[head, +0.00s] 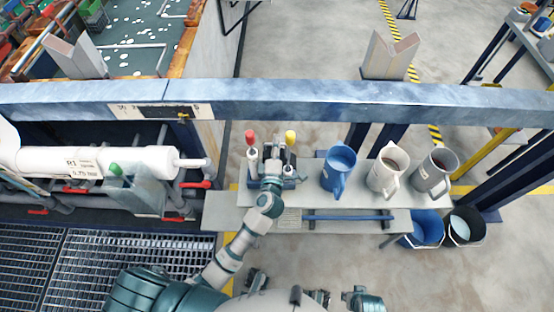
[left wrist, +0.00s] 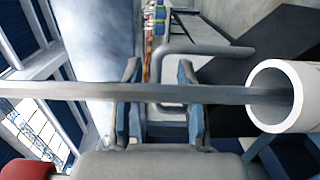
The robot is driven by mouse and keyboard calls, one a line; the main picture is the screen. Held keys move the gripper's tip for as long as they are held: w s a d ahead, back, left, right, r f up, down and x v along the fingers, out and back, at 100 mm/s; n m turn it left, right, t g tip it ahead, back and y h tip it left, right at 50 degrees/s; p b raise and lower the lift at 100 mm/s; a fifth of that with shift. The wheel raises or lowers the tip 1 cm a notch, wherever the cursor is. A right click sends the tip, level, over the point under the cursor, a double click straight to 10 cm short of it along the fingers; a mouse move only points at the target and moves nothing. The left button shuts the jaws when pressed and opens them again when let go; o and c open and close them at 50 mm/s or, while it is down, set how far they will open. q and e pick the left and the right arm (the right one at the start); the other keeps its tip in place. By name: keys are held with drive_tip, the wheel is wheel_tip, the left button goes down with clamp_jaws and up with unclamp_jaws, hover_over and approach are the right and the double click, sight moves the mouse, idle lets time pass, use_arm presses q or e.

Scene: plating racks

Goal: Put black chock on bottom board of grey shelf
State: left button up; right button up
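My left gripper (head: 272,160) is over the work table, between a red-topped handle (head: 250,137) and a yellow-topped handle (head: 290,137). In the left wrist view its two fingers (left wrist: 161,105) stand apart, with a grey bar (left wrist: 70,91) crossing the picture in front of them. I see no object clearly held between the fingers. I cannot make out the black chock in either view. I cannot single out the grey shelf or its bottom board for sure.
A blue jug (head: 339,170), a white jug (head: 387,172) and a grey jug (head: 434,172) stand on the table (head: 345,228). A blue bucket (head: 428,228) and a black bucket (head: 466,227) stand on the floor at right. A blue beam (head: 300,97) crosses beyond the table.

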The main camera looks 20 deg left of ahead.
use_arm(q)
drive_tip(key=shift+w, duration=0.3)
clamp_jaws()
drive_tip(key=shift+r, duration=0.15)
